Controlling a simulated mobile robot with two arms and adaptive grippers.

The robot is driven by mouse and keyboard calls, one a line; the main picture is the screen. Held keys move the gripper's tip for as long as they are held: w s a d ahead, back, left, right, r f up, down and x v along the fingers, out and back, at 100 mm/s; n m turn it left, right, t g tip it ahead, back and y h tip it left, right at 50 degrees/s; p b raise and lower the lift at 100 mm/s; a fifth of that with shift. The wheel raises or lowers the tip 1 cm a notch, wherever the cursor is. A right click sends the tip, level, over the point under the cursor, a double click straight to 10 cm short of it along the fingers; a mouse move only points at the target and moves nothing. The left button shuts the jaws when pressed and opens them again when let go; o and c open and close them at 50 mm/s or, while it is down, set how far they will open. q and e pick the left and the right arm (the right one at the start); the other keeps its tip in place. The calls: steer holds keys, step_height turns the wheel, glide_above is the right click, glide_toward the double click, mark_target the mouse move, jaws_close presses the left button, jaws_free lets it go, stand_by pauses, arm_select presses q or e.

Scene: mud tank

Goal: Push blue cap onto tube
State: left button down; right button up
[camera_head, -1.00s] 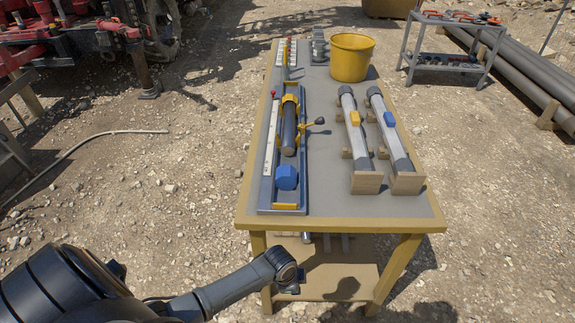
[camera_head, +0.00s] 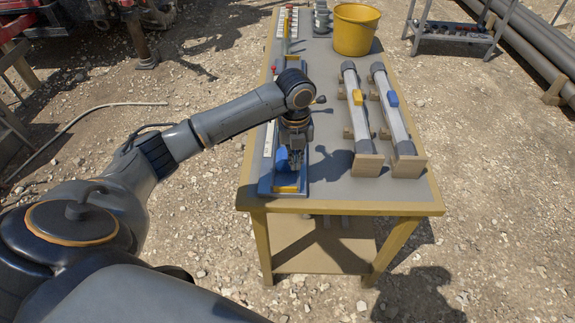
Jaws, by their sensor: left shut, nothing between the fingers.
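The blue cap (camera_head: 281,158) lies in the near end of the long blue tray (camera_head: 264,186) on the table's left side. It is partly hidden by my left gripper (camera_head: 296,166), which points down over the tray's near end, at the cap's right. The gripper is shut with nothing between its fingers; I cannot tell whether it touches the cap. The dark tube that lay in the tray behind the cap is now hidden by my left arm. My right gripper is not in view.
Two grey tubes, one with a yellow clip (camera_head: 357,97) and one with a blue clip (camera_head: 392,99), rest on wooden blocks at the right of the table (camera_head: 330,190). A yellow bucket (camera_head: 354,30) stands at the back. A tool cart (camera_head: 450,42) stands beyond.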

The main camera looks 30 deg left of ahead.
mark_target(287, 160)
arm_select(q)
steer(key=w+a+r+m, duration=0.1)
steer(key=a+r+m, duration=0.1)
steer(key=a+r, duration=0.15)
step_height(287, 160, down, 9)
steer(key=shift+w+r+p, duration=0.1)
steer(key=shift+p, duration=0.75)
steer(key=shift+f, duration=0.55)
